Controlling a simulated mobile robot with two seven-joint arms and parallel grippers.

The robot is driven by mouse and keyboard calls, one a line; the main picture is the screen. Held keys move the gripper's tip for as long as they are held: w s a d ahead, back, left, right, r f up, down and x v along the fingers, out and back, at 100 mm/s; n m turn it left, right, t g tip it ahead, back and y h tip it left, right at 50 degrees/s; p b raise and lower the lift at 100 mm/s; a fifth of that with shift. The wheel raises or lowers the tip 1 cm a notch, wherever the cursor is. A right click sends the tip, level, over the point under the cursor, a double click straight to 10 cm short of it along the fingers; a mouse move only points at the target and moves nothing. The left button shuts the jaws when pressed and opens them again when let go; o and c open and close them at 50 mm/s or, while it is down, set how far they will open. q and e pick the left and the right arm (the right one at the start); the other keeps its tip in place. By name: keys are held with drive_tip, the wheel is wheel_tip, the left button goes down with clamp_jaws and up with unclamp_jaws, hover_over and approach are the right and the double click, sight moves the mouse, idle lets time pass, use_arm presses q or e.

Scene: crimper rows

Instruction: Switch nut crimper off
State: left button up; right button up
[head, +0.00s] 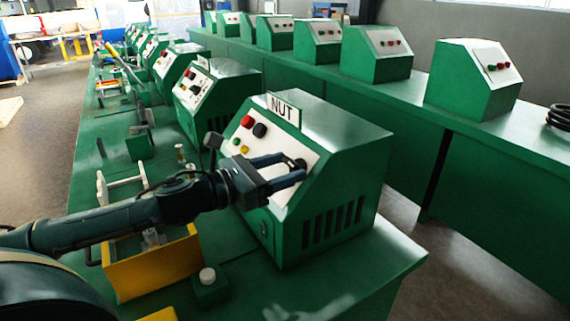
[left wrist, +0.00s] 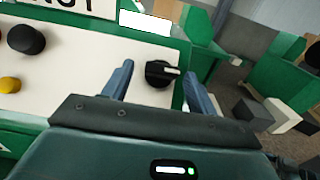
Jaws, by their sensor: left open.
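The nut crimper (head: 335,150) is a green box with a sloped white panel and a NUT sign (head: 283,109) on top. Its panel (left wrist: 75,68) carries a red button (head: 247,122), a black knob (head: 260,130), and yellow and green buttons. A black rotary switch (left wrist: 160,73) with a white mark sits at the panel's right side. My left gripper (head: 292,170) is open at the panel's right part. In the left wrist view its fingers (left wrist: 156,84) stand on either side of the rotary switch, apart from it. My right gripper is not in view.
A yellow bin (head: 150,268) and a small green block with a white button (head: 208,284) stand on the green bench in front of the crimper. More green machines (head: 215,88) line the bench behind. A second bench (head: 480,135) with similar boxes runs along the right, across an aisle.

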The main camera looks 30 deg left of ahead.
use_arm(q)
drive_tip(key=shift+w+d, duration=0.25)
drive_tip(key=shift+w, duration=0.05)
drive_tip(key=c, duration=1)
